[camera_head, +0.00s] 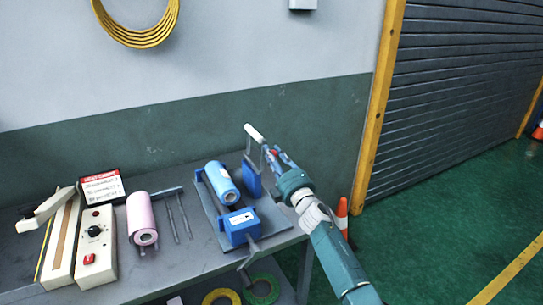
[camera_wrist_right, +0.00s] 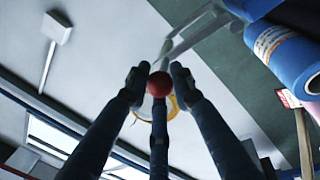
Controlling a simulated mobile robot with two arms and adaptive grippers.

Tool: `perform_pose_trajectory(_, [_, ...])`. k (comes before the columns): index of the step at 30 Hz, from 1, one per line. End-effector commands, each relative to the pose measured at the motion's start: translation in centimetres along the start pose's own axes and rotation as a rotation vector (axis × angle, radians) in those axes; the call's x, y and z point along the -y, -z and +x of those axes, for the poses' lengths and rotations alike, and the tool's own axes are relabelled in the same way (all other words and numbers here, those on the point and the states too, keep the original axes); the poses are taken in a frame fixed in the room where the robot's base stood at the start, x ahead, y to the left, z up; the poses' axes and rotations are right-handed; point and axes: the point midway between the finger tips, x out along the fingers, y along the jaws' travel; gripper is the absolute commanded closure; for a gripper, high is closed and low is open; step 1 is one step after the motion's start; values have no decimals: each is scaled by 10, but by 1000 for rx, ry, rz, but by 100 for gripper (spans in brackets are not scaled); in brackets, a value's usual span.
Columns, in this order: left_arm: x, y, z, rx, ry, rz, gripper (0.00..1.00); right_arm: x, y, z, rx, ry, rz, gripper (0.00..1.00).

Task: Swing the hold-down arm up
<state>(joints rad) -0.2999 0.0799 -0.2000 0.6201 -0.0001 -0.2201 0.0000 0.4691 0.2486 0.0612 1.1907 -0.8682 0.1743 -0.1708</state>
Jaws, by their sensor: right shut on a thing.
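A film stand with a grey base (camera_head: 209,211) holds a blue film roll (camera_head: 222,183) between two blue blocks on the bench. At its back right, a grey arm with a pale rounded grip (camera_head: 254,133) stands raised; it also shows in the right wrist view (camera_wrist_right: 166,47). A red ball knob (camera_wrist_right: 160,85) is between my right gripper's fingertips (camera_wrist_right: 159,77). In the head view, my right gripper (camera_head: 273,154) reaches in from the right and is shut on the knob, beside the raised arm. The fingers partly hide how the knob joins the arm. My left gripper is not in view.
Left on the bench (camera_head: 190,259) are a pink roll (camera_head: 141,218), grey rods (camera_head: 178,217), a control box (camera_head: 96,246), a sealer (camera_head: 60,240) and a red-and-white sign (camera_head: 102,187). A crank (camera_head: 248,262) overhangs the front edge. A cone (camera_head: 342,215) stands right of the bench.

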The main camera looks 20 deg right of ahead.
Motion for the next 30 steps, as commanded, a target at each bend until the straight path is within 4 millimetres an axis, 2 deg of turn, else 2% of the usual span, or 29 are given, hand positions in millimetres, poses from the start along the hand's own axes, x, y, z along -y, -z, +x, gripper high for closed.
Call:
perform_pose_trajectory(8, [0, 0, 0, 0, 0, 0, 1, 0, -4, 0, 8, 1, 4, 100])
perform_pose_trajectory(9, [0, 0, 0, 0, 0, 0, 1, 0, -4, 0, 8, 1, 4, 69])
perform_pose_trajectory(11, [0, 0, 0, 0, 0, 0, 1, 0, -4, 0, 7, 1, 3, 58])
perform_pose_trajectory(19, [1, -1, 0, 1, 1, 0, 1, 0, -2, -1, 4, 1, 2, 58])
perform_pose_trajectory(23, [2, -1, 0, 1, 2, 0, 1, 1, -2, -7, 4, 1, 0, 58])
perform_pose_trajectory(26, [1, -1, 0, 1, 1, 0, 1, 2, -3, -21, 5, 3, -1, 58])
perform_pose_trajectory(30, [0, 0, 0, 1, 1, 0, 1, 2, -3, -50, 5, 4, 0, 58])
